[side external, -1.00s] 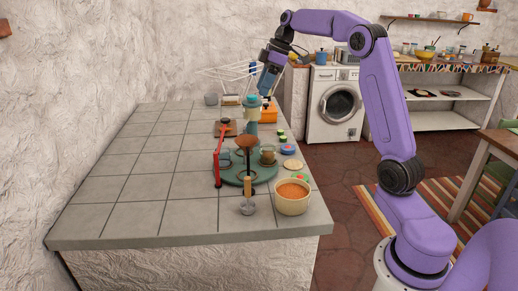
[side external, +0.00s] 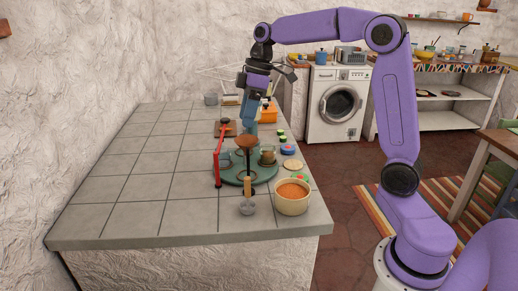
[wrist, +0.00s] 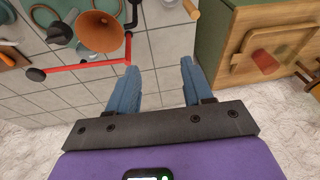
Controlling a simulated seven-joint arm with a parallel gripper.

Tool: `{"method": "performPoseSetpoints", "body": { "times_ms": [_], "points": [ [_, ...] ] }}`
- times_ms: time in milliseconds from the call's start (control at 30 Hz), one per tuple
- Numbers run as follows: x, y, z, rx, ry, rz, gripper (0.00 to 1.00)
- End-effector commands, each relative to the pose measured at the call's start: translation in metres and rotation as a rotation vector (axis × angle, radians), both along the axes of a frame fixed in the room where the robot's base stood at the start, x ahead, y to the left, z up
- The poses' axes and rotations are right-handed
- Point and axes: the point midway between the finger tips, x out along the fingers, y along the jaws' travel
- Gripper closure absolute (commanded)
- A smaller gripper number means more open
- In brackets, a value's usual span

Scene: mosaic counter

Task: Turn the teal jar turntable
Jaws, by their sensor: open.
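The teal turntable (side external: 232,176) lies flat on the tiled counter. A red bar (side external: 217,160) stands out at its left side, and a brown cone-shaped piece (side external: 246,142) and a cup (side external: 267,155) stand on or over it. In the wrist view the red bar (wrist: 85,67) crosses the upper left below the brown cone (wrist: 100,32). My gripper (side external: 252,115) points down over the counter beyond the turntable. In the wrist view its two blue fingers (wrist: 157,80) are apart with nothing between them. The bar's right end appears near the left finger; contact cannot be told.
An orange-filled bowl (side external: 292,197) and a ladle (side external: 247,207) sit at the near side. The counter's left half is clear. A wooden box-like piece (wrist: 270,50) shows in the wrist view.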

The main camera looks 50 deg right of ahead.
Motion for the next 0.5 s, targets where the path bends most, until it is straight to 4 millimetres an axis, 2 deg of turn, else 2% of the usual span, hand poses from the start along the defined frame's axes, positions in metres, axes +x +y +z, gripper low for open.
{"method": "performPoseSetpoints", "body": {
  "times_ms": [100,500],
  "points": [
    [-0.014,0.017,-0.004,-0.010,0.013,0.014,0.50],
    [-0.063,0.061,-0.019,-0.046,0.050,0.049,0.50]
  ]
}}
